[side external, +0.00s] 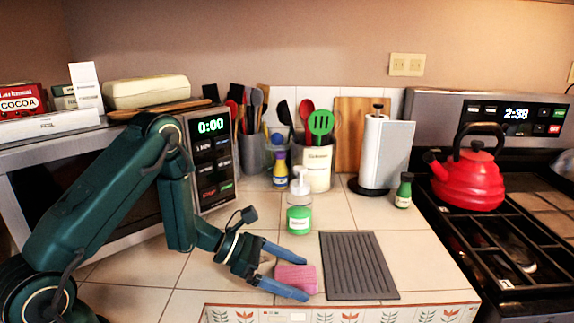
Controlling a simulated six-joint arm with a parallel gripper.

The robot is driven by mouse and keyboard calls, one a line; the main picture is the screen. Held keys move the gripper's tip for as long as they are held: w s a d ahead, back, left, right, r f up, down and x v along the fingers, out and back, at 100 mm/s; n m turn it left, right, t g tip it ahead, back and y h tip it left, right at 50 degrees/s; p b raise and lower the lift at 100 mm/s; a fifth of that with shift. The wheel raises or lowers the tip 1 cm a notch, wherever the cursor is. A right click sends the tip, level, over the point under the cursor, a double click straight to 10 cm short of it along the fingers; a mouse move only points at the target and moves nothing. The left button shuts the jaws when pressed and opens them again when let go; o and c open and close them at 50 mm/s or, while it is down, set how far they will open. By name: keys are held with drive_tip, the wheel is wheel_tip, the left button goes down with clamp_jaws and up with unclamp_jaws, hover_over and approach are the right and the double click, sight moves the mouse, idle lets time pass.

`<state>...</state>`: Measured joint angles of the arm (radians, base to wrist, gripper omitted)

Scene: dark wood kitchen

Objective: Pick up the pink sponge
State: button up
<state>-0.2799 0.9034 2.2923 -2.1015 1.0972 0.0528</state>
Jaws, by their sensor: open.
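The pink sponge (291,276) lies on the tiled counter near its front edge, just left of a dark ribbed mat. My gripper (306,278) is open, with its two blue fingers reaching to the right. One finger passes behind the sponge and the other in front of it, so the sponge sits between them. I cannot tell whether either finger touches it. Part of the sponge's lower front edge is hidden by the near finger.
The dark ribbed mat (358,265) lies right of the sponge. A green soap bottle (299,215) stands behind my gripper. A paper towel holder (385,150), a small green bottle (404,190) and utensil crocks stand farther back. The stove with a red kettle (468,178) is at right.

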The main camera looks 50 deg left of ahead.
drive_tip(key=shift+w+d+f, duration=0.1)
drive_tip(key=shift+w+d, duration=0.05)
drive_tip(key=shift+c, duration=0.3)
drive_tip(key=c, duration=1.3)
